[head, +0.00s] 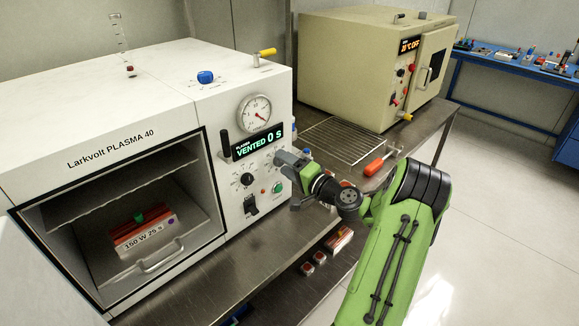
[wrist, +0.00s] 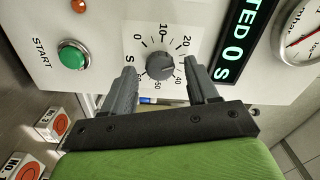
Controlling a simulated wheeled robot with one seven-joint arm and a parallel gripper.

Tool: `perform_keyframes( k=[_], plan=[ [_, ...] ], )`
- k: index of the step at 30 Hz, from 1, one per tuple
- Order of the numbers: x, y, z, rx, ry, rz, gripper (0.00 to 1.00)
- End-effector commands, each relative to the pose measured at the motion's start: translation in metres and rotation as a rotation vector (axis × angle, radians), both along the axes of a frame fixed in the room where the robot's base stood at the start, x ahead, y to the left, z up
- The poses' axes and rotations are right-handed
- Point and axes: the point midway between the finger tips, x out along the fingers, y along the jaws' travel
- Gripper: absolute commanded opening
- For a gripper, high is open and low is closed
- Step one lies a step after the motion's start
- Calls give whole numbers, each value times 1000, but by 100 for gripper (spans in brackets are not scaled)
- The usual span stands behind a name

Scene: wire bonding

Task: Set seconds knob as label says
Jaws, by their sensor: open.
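In the head view my gripper (head: 289,164) is at the plasma machine's front panel and hides this knob. The display (head: 258,142) reads VENTED 0 S. The label (head: 149,239) inside the open chamber reads 150 W 25 s.
The green START button (wrist: 72,55) is left of the knob in the wrist view. The pressure gauge (head: 255,112) is above the display. Another black knob (head: 247,179) and a black switch (head: 251,205) are nearby. A wire rack (head: 343,140) and an orange-handled tool (head: 376,164) lie on the bench.

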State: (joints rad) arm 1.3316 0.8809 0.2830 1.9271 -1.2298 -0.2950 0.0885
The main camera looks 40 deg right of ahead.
Motion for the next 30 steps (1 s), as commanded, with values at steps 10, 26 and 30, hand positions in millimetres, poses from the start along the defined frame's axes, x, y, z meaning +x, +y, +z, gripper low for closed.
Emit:
perform_keyframes(
  k=[10, 26, 30],
  plan=[
    [-72, -4, -1, 4, 3, -8, 59],
    [-158, -4, 0, 1, 0, 0, 59],
    [-158, -4, 0, 1, 0, 0, 59]
  ],
)
